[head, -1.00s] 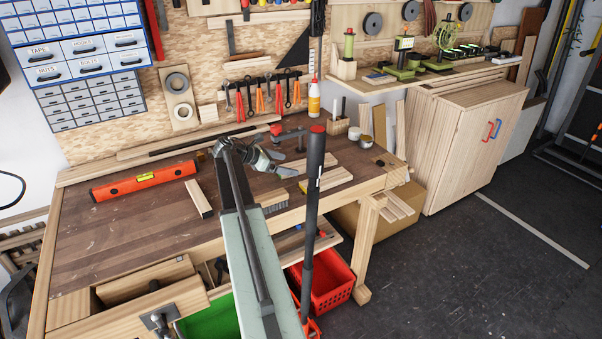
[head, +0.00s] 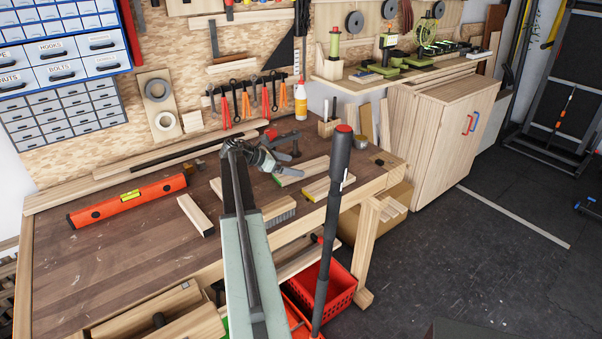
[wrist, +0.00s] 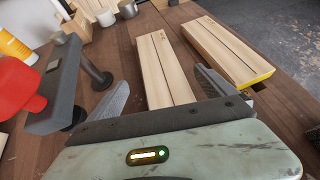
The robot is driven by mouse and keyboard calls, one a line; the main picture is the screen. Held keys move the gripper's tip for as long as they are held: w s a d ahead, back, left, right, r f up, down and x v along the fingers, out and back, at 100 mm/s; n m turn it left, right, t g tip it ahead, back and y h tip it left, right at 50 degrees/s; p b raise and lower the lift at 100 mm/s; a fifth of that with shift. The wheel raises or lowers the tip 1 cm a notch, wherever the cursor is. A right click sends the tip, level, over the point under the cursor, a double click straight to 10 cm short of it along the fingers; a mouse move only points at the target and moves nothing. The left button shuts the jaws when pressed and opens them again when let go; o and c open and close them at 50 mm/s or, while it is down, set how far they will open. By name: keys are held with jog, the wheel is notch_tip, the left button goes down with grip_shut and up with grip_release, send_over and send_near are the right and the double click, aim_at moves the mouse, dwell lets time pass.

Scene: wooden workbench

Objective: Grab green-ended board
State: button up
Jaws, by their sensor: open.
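In the head view, the green-ended board (head: 305,169) lies on the workbench just right of my gripper (head: 279,161), a hint of green at its near left end. In the wrist view, this pale board (wrist: 163,65) lies between and beyond the open fingers of my gripper (wrist: 164,90), with its near end hidden behind the gripper body. My gripper is empty and open. A similar board with a yellow end (head: 322,188) lies beside it, nearer the bench's front edge. In the wrist view, this yellow-ended board (wrist: 225,48) is just beyond the right finger.
A red-handled clamp (wrist: 62,85) stands close by the left finger in the wrist view. A glue bottle (head: 300,102) stands at the back.

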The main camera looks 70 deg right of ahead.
aim_at(304, 168)
jog(key=b+x, duration=0.2)
jog(key=x, duration=0.3)
jog(key=shift+s+d+f, duration=0.1)
jog(key=shift+s, duration=0.05)
jog(key=c, duration=1.7)
